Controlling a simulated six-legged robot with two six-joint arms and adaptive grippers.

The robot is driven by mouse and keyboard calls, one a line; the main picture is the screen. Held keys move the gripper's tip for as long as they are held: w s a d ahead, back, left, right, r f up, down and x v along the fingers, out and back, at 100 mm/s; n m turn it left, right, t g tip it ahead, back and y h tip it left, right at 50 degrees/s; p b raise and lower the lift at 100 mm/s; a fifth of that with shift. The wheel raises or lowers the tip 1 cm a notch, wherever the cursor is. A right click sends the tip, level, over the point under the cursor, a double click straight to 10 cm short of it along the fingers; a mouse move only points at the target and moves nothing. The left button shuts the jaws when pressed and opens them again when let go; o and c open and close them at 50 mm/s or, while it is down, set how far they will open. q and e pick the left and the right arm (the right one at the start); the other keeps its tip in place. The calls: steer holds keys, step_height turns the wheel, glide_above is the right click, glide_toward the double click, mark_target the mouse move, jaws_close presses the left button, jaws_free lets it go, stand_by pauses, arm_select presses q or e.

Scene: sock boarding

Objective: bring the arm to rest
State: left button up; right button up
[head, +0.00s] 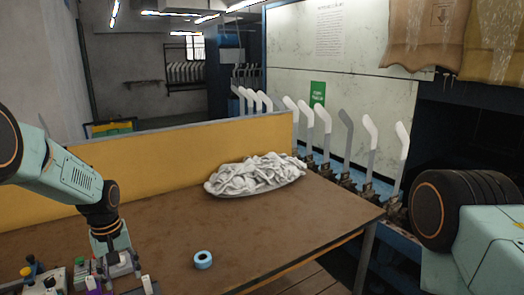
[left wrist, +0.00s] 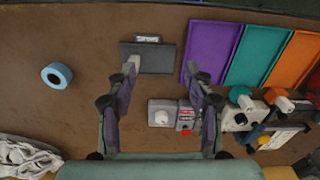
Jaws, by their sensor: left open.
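My left gripper (head: 120,283) is above the near left part of the brown table (head: 215,225), pointing down. In the left wrist view its two fingers (left wrist: 162,70) stand apart with nothing held between them. Bare table and a dark plate with a label (left wrist: 150,57) show beneath and beyond them. My left arm comes in from the left edge, bent down at the wrist. My right gripper is not in view.
A heap of whitish cloth (head: 255,175) lies at the table's far side. A blue tape roll (head: 203,260) sits right of my left gripper. Small boxes with knobs (left wrist: 240,112) and purple (left wrist: 211,52), teal (left wrist: 257,55) and orange (left wrist: 293,58) trays are close by. Sock-shaped boards (head: 325,128) line the back.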

arm_select(q)
steer(key=s+d+f+m, duration=0.2)
steer(key=s+d+f, duration=0.2)
steer(key=s+f, duration=0.35)
steer(key=s+d+f+m, duration=0.1)
steer(key=s+d+f, duration=0.3)
steer(key=s+f, duration=0.35)
steer(key=s+d+m, duration=0.3)
steer(key=s, duration=2)
step_height(320, 180, down, 10)
steer(key=b, duration=0.9)
steer(key=shift+f+m+b, duration=0.2)
steer(key=shift+m+b, duration=0.1)
steer(key=shift+b, duration=0.05)
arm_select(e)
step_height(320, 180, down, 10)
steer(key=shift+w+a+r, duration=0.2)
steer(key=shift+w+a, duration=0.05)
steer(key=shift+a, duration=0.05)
arm_select(q)
steer(key=shift+s, duration=0.1)
